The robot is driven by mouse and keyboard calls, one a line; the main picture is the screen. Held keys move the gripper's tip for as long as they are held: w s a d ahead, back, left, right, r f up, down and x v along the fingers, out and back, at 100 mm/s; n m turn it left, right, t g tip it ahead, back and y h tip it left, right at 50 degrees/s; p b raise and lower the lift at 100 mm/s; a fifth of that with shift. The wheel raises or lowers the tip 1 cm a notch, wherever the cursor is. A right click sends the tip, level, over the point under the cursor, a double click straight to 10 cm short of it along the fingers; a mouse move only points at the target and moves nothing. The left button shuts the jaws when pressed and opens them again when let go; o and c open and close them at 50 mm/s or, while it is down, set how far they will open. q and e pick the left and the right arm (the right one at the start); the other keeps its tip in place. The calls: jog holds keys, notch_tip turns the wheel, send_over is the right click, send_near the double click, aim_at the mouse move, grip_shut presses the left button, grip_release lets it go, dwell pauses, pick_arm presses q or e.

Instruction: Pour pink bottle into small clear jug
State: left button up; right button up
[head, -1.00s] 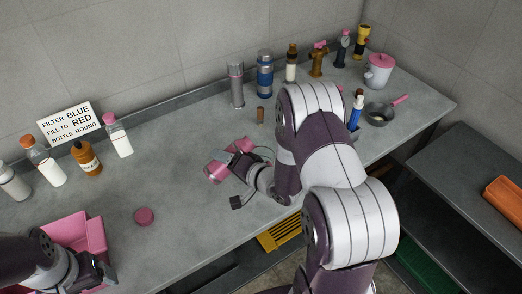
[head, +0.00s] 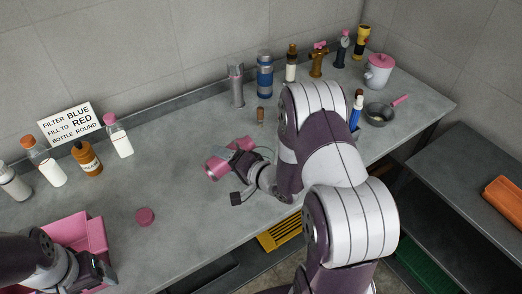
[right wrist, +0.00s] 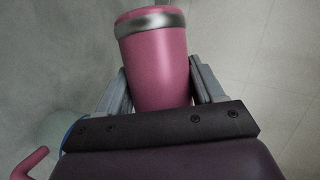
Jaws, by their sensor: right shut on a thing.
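The pink bottle (head: 217,168) is in my right gripper (head: 237,162), near the middle of the counter. It lies tilted far over, close to horizontal. In the right wrist view the pink bottle (right wrist: 160,68), with a silver band near one end, sits between the two fingers of my right gripper (right wrist: 160,85). A clear round vessel with a blue rim (right wrist: 62,130) shows partly at the lower left there, beside a pink curved handle (right wrist: 30,163); I cannot tell if it is the small clear jug. No liquid stream shows. My left gripper (head: 98,274) is by the pink bin; its jaws are unclear.
Several bottles stand by a sign (head: 70,124). A grey bottle (head: 236,88) and blue bottle (head: 265,75) stand behind. A pan (head: 379,114) and pink-lidded pot (head: 378,72) are right.

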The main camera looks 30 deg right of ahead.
aim_at(232, 147)
jog(key=shift+d+r+m+y+p, duration=0.3)
jog(key=shift+d+r+m+p, duration=0.3)
jog(key=shift+r+p, duration=0.15)
dwell(0.3)
jog(key=shift+w+d+f+m+t+y, duration=0.15)
jog(key=shift+m+t+y, duration=0.15)
jog(key=shift+m, duration=0.4)
dwell(0.8)
jog(key=shift+d+r+m+t+y+p, duration=0.2)
jog(key=shift+r+m+y+p, duration=0.05)
jog(key=shift+r+m+p, duration=0.4)
jog(key=shift+d+r+m+t+y+p, duration=0.15)
jog(key=shift+r+m+t+y+p, duration=0.1)
jog(key=shift+r+m+p, duration=0.35)
dwell(1.2)
